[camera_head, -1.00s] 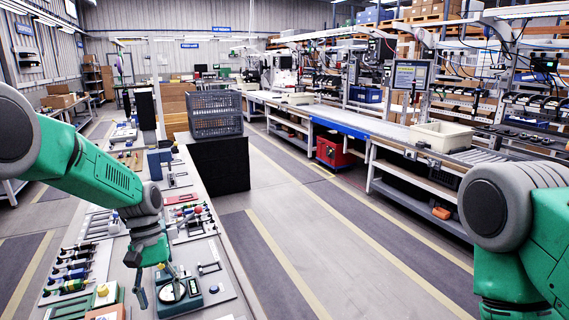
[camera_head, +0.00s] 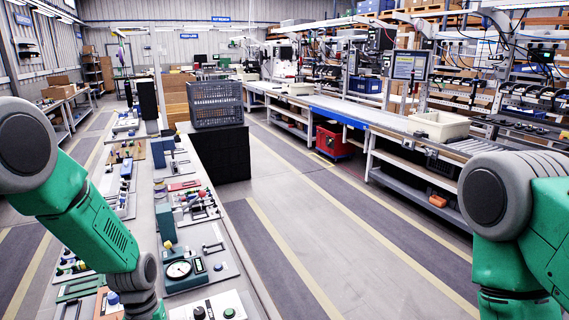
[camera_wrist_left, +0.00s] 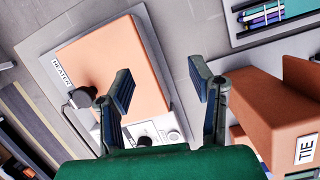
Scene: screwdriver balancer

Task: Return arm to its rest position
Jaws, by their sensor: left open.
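My left arm (camera_head: 95,225) is green with grey joints and comes in from the left edge, sloping down over the bench to the bottom edge. Its gripper is below the head view. In the left wrist view my left gripper (camera_wrist_left: 160,82) is open, with nothing between its fingers. Beyond the fingers lies an orange pad on a plate labelled HEATER (camera_wrist_left: 108,62); the distance to it is hard to tell. An orange block labelled TIE (camera_wrist_left: 265,110) is right of the fingers. My right arm (camera_head: 515,215) hangs at the right edge; its gripper is out of view.
The long bench carries a green dial gauge unit (camera_head: 182,270) and several tool boards close to my left arm. A grey crate (camera_head: 216,104) stands on a black box (camera_head: 218,155). The floor aisle (camera_head: 320,220) between bench and conveyor (camera_head: 400,132) is clear.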

